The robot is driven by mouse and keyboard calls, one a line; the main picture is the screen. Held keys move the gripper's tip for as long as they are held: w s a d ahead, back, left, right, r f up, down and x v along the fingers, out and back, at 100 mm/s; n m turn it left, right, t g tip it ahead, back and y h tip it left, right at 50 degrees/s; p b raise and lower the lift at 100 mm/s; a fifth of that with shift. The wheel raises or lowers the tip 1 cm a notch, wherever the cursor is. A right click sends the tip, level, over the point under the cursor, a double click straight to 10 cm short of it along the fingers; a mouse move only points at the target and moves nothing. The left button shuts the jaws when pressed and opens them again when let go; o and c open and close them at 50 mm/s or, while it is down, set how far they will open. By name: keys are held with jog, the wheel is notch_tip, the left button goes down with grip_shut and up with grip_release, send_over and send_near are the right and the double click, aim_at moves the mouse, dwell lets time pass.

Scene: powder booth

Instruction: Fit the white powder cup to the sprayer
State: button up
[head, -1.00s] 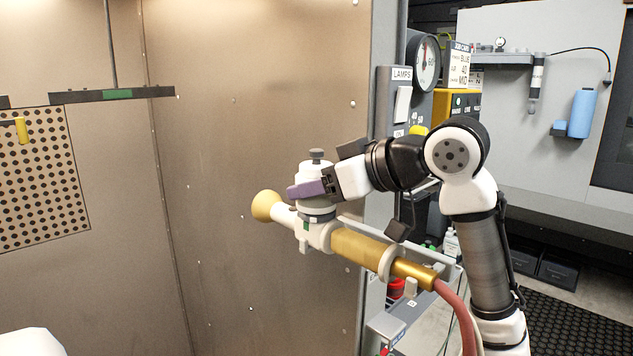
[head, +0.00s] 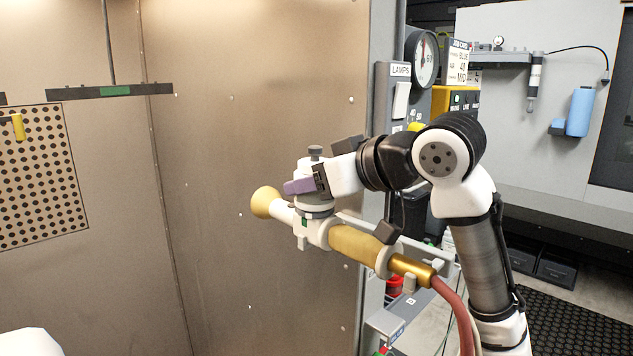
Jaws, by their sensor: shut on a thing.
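The sprayer (head: 357,243) has a pale yellow flared nozzle at its left end, a tan body and a brass rear end with a red hose. It lies tilted, lower to the right, at the grey stand. The white powder cup (head: 309,171) with a dark knob on top sits upright over the sprayer's white collar, seemingly touching its top. I cannot tell whether it is locked on. My gripper (head: 303,187), with purple fingers, is shut on the cup from the right and hides part of its side.
A grey panel with a LAMPS switch (head: 401,101) and a round gauge (head: 422,59) stands behind my arm. The booth's metal wall (head: 255,90) is behind the sprayer. A perforated panel (head: 40,180) is at the far left. The space left of the nozzle is open.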

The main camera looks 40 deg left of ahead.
jog(key=shift+m+t, duration=0.8)
jog(key=shift+t, duration=0.1)
jog(key=shift+m+t+h+b, duration=0.3)
jog(key=shift+m+t, duration=0.5)
jog(key=shift+t, duration=0.1)
jog(key=shift+m+t+h, duration=0.4)
jog(key=shift+m+t, duration=0.4)
